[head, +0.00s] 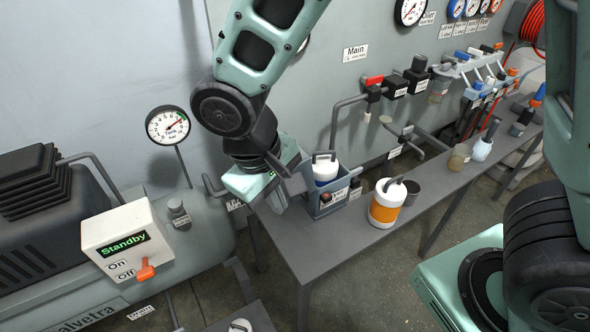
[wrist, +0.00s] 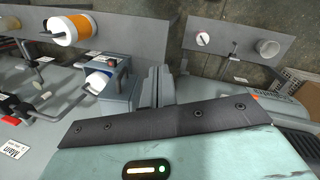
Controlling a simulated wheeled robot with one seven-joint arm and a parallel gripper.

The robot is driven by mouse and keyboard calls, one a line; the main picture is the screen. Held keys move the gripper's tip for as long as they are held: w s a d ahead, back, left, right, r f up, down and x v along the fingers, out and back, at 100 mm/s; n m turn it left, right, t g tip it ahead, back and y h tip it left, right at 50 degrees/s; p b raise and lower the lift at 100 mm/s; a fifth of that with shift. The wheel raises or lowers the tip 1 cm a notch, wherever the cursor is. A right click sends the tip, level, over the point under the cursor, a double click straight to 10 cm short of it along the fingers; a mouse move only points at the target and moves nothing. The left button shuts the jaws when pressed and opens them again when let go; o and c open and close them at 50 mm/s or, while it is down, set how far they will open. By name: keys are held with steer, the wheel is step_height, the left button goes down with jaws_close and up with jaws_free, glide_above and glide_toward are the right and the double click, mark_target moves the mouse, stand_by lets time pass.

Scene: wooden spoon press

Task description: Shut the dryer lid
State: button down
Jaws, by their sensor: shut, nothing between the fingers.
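A small grey-blue box (head: 335,196), which looks like the dryer, stands on the grey bench; its label is too small to read. A white canister with a blue band (head: 325,167) sits in its open top. The box also shows in the wrist view (wrist: 118,98), with the canister (wrist: 98,82) at its left. I cannot clearly pick out the lid; part of the box is behind my gripper. My gripper (head: 296,190) is shut and empty, close beside the left side of the box. In the wrist view its fingers (wrist: 154,84) are together; I cannot tell whether they touch the box.
An orange and white jar (head: 386,204) and a dark cup (head: 411,192) stand right of the box on the bench (head: 345,235). A standby control box (head: 127,238) and a gauge (head: 168,125) are at the left. Pipes and valves (head: 400,83) line the wall behind.

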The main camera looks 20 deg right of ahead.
steer(key=w+t+h+p, duration=0.1)
steer(key=w+h+p, duration=0.15)
steer(key=w, duration=0.35)
steer(key=w+d+f+p, duration=0.3)
steer(key=d+f+p, duration=0.2)
steer(key=d+f, duration=0.2)
steer(key=shift+w+f+m+t, duration=0.15)
steer(key=shift+f+m+t, duration=0.2)
steer(key=shift+f, duration=0.85)
steer(key=shift+r, duration=0.15)
